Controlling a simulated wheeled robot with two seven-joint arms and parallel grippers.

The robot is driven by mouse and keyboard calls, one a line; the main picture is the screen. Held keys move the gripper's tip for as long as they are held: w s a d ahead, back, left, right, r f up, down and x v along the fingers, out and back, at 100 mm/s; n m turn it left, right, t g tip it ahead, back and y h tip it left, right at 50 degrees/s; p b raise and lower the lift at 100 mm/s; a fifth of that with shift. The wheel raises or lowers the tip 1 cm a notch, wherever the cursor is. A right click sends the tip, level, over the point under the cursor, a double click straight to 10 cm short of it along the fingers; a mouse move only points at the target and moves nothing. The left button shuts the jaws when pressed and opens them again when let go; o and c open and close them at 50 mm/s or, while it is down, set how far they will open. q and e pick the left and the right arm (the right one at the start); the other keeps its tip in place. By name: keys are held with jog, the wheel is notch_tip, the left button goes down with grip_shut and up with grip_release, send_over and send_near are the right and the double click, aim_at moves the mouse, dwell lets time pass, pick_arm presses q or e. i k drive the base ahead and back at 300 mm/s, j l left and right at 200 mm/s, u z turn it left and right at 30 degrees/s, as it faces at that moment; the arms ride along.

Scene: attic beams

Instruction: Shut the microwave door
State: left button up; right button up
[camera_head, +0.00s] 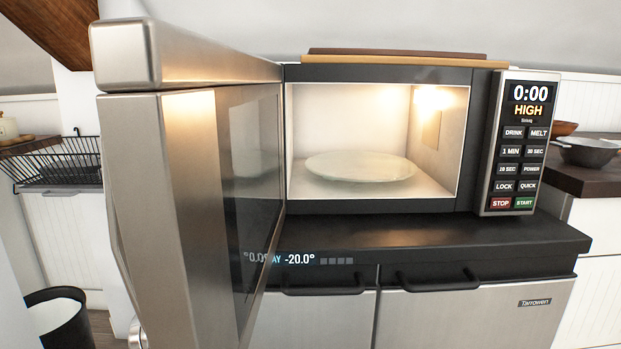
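The microwave (378,208) stands on a dark countertop with its lit cavity facing me. Its steel door (180,200) is swung wide open on the left-side hinge and reaches toward me, filling the left-centre of the head view. A round glass plate (360,168) lies inside the empty-looking cavity. The control panel (522,143) on the right reads 0:00 and HIGH. Neither of my grippers shows in the head view.
Cutting boards (400,55) lie on top of the microwave. Below is a steel appliance (430,315) with dark handles. A black bin (58,318) and a wire dish rack (62,165) are at left. A pan (588,152) sits on the right counter.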

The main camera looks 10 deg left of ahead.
aim_at(166, 149)
jog(key=j, duration=0.5)
jog(key=k+j, duration=0.1)
jog(key=j, duration=0.35)
jog(key=k+j+z, duration=0.1)
jog(key=k, duration=0.5)
